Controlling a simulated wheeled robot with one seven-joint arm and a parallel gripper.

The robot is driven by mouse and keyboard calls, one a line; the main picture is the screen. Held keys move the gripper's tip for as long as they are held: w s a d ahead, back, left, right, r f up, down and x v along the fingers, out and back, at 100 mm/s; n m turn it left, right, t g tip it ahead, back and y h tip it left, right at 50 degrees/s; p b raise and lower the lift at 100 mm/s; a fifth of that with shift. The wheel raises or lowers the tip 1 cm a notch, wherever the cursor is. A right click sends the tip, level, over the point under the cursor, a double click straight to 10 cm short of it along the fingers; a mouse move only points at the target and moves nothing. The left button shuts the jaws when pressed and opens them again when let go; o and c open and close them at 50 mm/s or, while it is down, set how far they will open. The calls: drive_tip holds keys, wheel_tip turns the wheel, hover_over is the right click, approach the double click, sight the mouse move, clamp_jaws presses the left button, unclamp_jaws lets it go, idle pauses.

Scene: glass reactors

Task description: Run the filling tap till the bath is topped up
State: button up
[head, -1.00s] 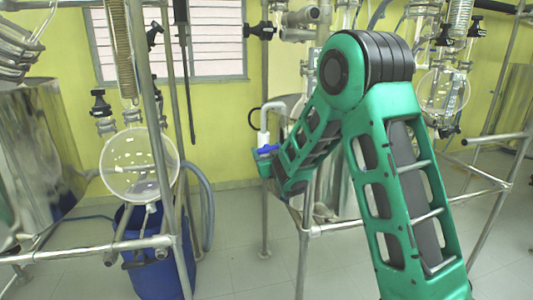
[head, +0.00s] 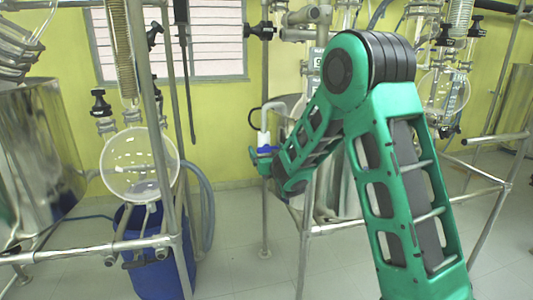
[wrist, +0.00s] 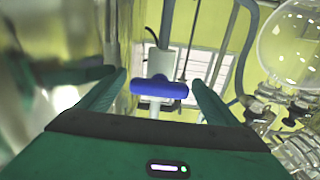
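The filling tap has a blue handle (wrist: 158,88), a pale body (wrist: 154,112) and a pale grey spout (head: 272,107). My gripper (wrist: 158,79) is open, with one green finger on each side of the handle; gaps show between handle and fingers. In the head view my gripper (head: 265,160) is at the tap, just below the blue handle (head: 265,150). A shiny steel bath (head: 338,185) stands behind my arm and is partly hidden by it. The water level inside it cannot be seen.
Metal frame poles (head: 304,240) stand beside my arm. At left are a round glass flask (head: 138,165), a blue drum (head: 160,262) and a large steel vessel (head: 38,150). Glassware (wrist: 290,45) shows at the right of the wrist view. The floor (head: 235,275) between the frames is clear.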

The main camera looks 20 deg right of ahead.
drive_tip(key=s, duration=1)
drive_tip(key=shift+s+a, duration=0.25)
drive_tip(key=shift+s, duration=0.05)
drive_tip(key=shift+s, duration=0.1)
